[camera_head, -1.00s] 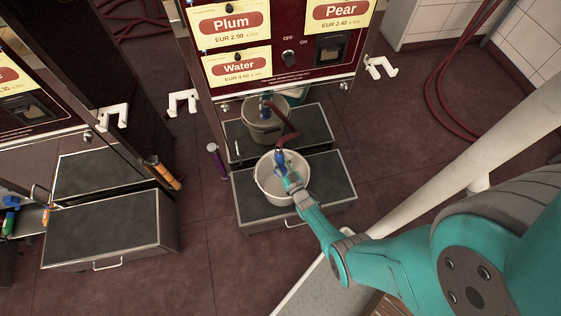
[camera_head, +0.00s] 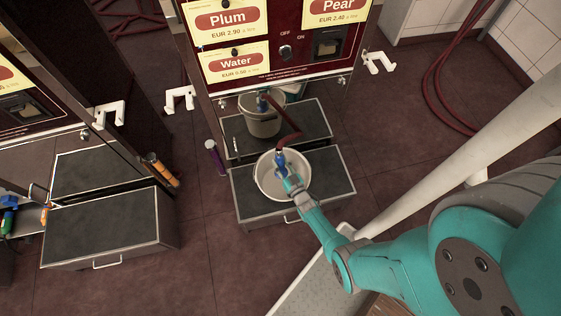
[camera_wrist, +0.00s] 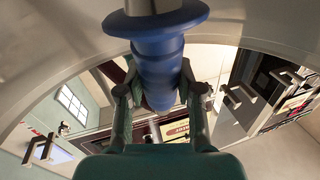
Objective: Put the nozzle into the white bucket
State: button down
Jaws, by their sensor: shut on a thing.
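The white bucket (camera_head: 262,181) stands on the dark drawer-like step in front of the pump. My gripper (camera_head: 283,172) is over the bucket's opening. It is shut on the blue nozzle (camera_head: 280,157), from which a dark red hose (camera_head: 291,139) runs back to the pump. In the wrist view the nozzle (camera_wrist: 158,62) sits between the two fingers of my gripper (camera_wrist: 160,92), and the pale bucket wall (camera_wrist: 50,45) curves around it. From the head view I cannot tell how deep the nozzle tip is in the bucket.
The pump front (camera_head: 275,40) with Plum, Pear and Water labels rises behind the bucket. White hooks stand at its sides (camera_head: 180,99) (camera_head: 378,62). A purple cylinder (camera_head: 215,157) and an orange one (camera_head: 160,168) are left. A second step (camera_head: 100,230) stands further left.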

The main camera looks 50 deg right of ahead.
aim_at(281, 160)
jog(key=shift+s+a+f, duration=0.15)
jog(key=shift+f, duration=0.3)
jog(key=shift+s+a+f, duration=0.1)
jog(key=shift+s+f, duration=0.05)
jog(key=shift+f, duration=0.3)
jog(key=c, duration=0.7)
grip_release()
jog(key=shift+w+d+r, duration=0.1)
jog(key=shift+w+r, duration=0.05)
jog(key=shift+r, duration=1.15)
jog(key=shift+w+d+r, duration=0.1)
jog(key=shift+w+r, duration=0.05)
jog(key=shift+r, duration=6.25)
